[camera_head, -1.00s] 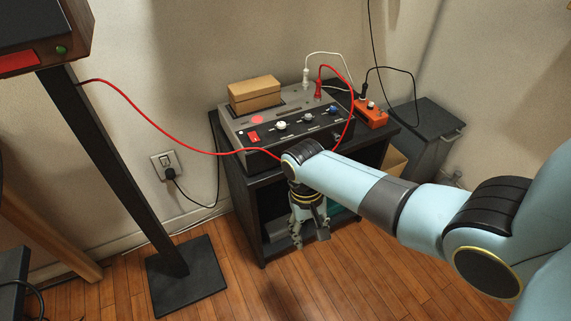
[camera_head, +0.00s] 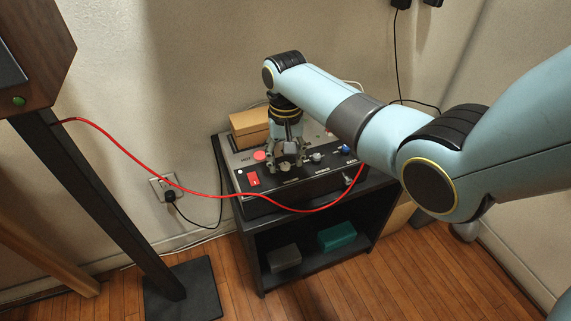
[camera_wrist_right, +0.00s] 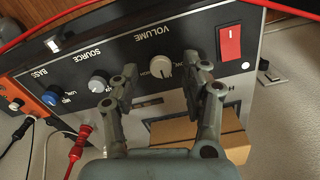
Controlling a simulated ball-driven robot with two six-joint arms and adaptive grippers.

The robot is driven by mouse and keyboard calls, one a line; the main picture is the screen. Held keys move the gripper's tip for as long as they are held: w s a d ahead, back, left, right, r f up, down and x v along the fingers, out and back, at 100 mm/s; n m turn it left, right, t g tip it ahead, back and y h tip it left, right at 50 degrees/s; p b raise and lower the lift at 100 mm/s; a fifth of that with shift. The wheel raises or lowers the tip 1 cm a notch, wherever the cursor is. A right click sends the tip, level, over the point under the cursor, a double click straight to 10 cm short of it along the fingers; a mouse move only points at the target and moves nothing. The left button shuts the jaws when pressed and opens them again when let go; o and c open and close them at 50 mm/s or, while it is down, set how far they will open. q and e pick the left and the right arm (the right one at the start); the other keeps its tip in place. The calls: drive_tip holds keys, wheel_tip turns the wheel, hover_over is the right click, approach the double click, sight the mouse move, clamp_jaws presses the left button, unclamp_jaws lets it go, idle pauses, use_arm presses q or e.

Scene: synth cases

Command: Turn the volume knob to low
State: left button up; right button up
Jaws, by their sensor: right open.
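The volume knob (camera_wrist_right: 160,67) is a round, pale knob under the printed word VOLUME on the dark panel of the grey audio unit (camera_head: 262,207). In the right wrist view it shows between the spread fingertips of my right gripper (camera_wrist_right: 166,78), with gaps on both sides. I cannot clearly read its pointer. In the head view my right gripper (camera_head: 287,162) points down over the panel, and its fingers largely hide the knob. It is open and empty. My left gripper is not in view.
Beside the knob are a red switch (camera_head: 253,179), a source knob (camera_head: 317,156) and a blue bass knob (camera_head: 346,149). A cardboard box (camera_head: 247,124) lies on the unit behind my gripper. A red cable (camera_head: 180,186) hangs across the unit's front.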

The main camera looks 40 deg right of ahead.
drive_tip(key=shift+f, duration=0.6)
clamp_jaws()
